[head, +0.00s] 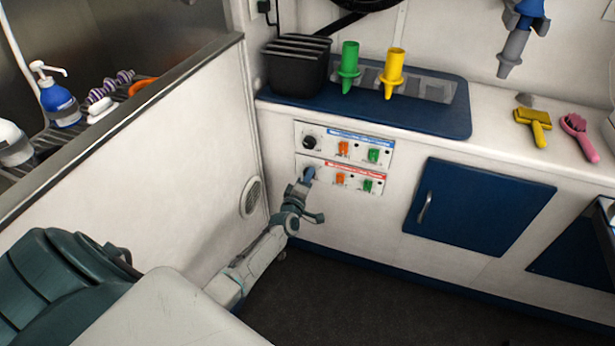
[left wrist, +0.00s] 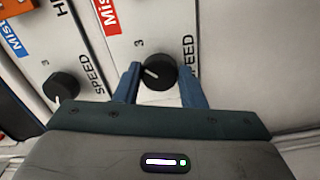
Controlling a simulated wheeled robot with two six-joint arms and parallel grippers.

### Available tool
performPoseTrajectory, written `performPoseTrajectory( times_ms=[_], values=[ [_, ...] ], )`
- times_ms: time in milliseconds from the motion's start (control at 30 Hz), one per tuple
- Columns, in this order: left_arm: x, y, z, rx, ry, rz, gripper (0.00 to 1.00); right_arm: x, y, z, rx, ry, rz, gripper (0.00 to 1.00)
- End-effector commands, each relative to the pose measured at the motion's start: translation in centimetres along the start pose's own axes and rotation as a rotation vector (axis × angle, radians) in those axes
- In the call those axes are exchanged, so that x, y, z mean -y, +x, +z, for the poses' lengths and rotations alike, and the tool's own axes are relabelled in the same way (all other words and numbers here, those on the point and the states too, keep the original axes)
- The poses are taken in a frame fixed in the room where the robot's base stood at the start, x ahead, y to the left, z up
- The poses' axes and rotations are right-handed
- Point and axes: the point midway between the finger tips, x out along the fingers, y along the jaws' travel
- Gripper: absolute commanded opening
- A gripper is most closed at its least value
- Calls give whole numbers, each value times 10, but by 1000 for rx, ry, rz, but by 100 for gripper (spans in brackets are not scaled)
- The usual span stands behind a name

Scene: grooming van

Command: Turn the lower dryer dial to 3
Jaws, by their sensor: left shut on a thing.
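The lower dryer dial (left wrist: 159,74) is a round black knob on a white panel with a red stripe. In the left wrist view a white pointer line on it points left and slightly up, to the left of the printed 3. My left gripper (left wrist: 158,88) is shut on this dial, a blue finger on each side. In the head view my left gripper (head: 309,174) covers the lower dial at the left end of the lower panel (head: 340,178). The upper dial (head: 309,142) is bare and also shows in the left wrist view (left wrist: 62,86). My right gripper is out of view.
Orange and green switches (head: 342,149) sit right of the dials. A partition wall (head: 180,160) with a round vent stands close left of my arm. A blue cabinet door (head: 475,205) is to the right. The counter above holds a black bin (head: 295,70) and brushes.

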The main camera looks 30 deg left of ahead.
Motion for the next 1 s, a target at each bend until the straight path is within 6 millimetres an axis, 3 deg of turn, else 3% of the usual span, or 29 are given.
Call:
performPoseTrajectory(
  times_ms=[400,1000],
  values=[
    [1,0,0,1,229,-2,14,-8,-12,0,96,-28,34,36],
    [2,0,0,1,278,-2,14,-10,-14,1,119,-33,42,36]
  ],
)
